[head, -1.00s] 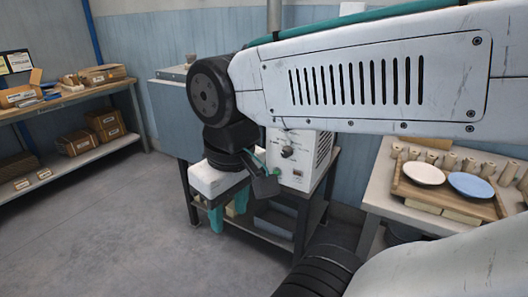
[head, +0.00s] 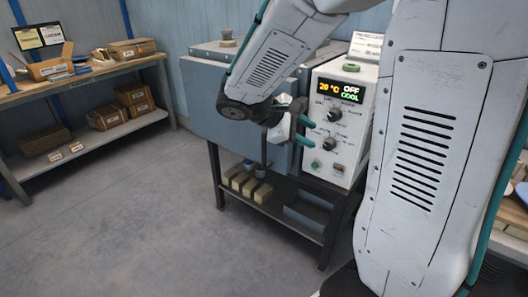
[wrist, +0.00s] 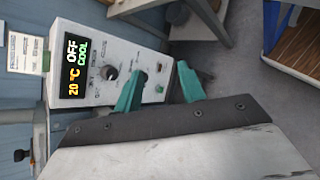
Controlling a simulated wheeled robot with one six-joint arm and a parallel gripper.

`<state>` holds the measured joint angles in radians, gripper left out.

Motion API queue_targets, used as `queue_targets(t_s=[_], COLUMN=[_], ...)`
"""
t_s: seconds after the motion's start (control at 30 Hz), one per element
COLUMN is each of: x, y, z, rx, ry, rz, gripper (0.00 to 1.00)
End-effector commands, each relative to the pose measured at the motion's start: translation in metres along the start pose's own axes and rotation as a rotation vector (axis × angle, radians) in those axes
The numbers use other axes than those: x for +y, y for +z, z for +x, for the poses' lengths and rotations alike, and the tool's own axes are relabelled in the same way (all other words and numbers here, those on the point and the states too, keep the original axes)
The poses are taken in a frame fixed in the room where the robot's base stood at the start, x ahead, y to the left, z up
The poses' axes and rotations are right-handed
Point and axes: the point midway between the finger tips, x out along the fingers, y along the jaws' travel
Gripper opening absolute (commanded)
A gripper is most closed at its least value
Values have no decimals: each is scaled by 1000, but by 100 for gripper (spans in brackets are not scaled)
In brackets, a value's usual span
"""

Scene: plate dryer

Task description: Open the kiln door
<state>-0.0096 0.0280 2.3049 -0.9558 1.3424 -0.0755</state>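The kiln (head: 208,95) is a blue-grey box with a light top, standing on a dark stand in the head view. Its broad front, the door, looks shut; my arm hides part of it. A dark upright bar (head: 263,150) shows before the door's right part, possibly its handle. The control box (head: 340,118) at its right reads 20 °C, OFF, COOL; it also shows in the wrist view (wrist: 107,72). My gripper (head: 311,132) has teal fingers, apart and empty, in front of the control box. The wrist view shows the gap between the fingers (wrist: 162,72).
Small blocks (head: 242,186) and a blue-grey bin (head: 308,212) sit on the stand's lower shelf. A shelf unit with cardboard boxes (head: 133,98) stands at the left. The grey floor (head: 130,220) before the kiln is clear. A table edge shows at the right.

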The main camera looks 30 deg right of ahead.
Motion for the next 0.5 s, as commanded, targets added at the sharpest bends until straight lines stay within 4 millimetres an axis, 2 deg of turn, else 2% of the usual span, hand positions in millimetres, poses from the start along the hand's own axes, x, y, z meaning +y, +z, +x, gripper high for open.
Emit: queue_targets(t_s=[0.03,0.1,0.17,0.3,0.4,0.5], x=[11,27,39,58,60,54], y=[-21,-47,-73,-140,-192,-242], z=[8,16,23,39,50,61], rx=[-44,-94,-132,-204,-240,-260], ry=[65,161,245,441,581,710], rz=[-70,-158,-236,-422,-555,-677], gripper=[40,40,40,40,40,40])
